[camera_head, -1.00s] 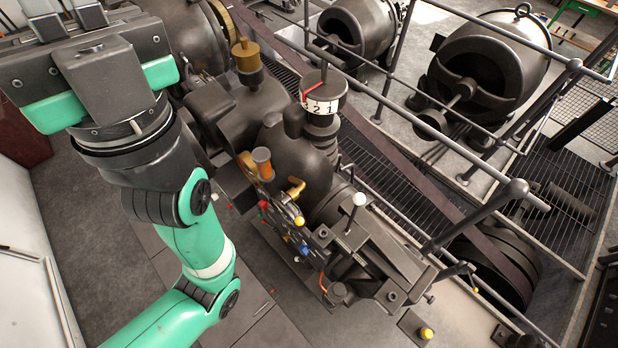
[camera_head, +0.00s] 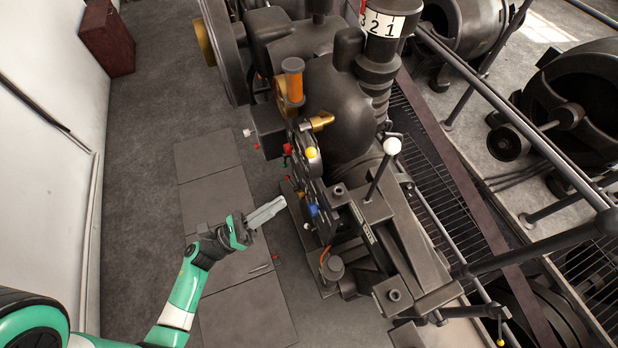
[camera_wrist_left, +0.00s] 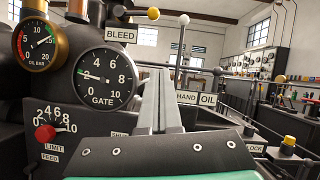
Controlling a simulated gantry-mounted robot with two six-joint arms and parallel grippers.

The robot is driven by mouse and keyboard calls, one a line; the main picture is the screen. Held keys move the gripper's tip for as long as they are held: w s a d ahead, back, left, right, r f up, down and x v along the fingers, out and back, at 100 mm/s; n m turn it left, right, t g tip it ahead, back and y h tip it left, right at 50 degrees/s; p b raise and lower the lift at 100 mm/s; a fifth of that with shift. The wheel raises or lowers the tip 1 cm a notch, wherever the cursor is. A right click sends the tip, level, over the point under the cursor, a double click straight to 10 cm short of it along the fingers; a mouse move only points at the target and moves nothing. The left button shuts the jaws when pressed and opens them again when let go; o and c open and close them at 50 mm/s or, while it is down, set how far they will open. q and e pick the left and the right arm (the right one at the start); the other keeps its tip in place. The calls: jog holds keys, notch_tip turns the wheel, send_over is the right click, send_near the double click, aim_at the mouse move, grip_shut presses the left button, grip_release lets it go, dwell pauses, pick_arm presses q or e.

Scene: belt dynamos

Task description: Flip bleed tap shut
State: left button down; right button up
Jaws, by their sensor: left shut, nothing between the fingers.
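The bleed tap's yellow ball (camera_wrist_left: 153,13) shows at the top of the left wrist view, on a dark arm that looks about level, above the BLEED plate (camera_wrist_left: 120,35). In the head view a yellow ball (camera_head: 311,152) sits below a brass fitting (camera_head: 320,122) on the machine's side. My left gripper (camera_head: 282,201) is shut and empty, beside the machine's control panel and apart from the ball. Its fingers also show in the left wrist view (camera_wrist_left: 160,75), below and slightly right of the ball. My right gripper is out of view.
The GATE gauge (camera_wrist_left: 104,79) and red limit knob (camera_wrist_left: 45,132) are left of the fingers. A white-balled lever (camera_head: 392,146) and the HAND OIL plates (camera_wrist_left: 197,98) are to the right.

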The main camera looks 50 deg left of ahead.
aim_at(307, 141)
pick_arm(q)
jog(key=shift+a, duration=0.25)
jog(key=w+r+p, duration=0.4)
jog(key=w+r, duration=0.4)
jog(key=shift+w+d, duration=0.25)
jog(key=shift+d, duration=0.2)
jog(key=shift+r, duration=0.15)
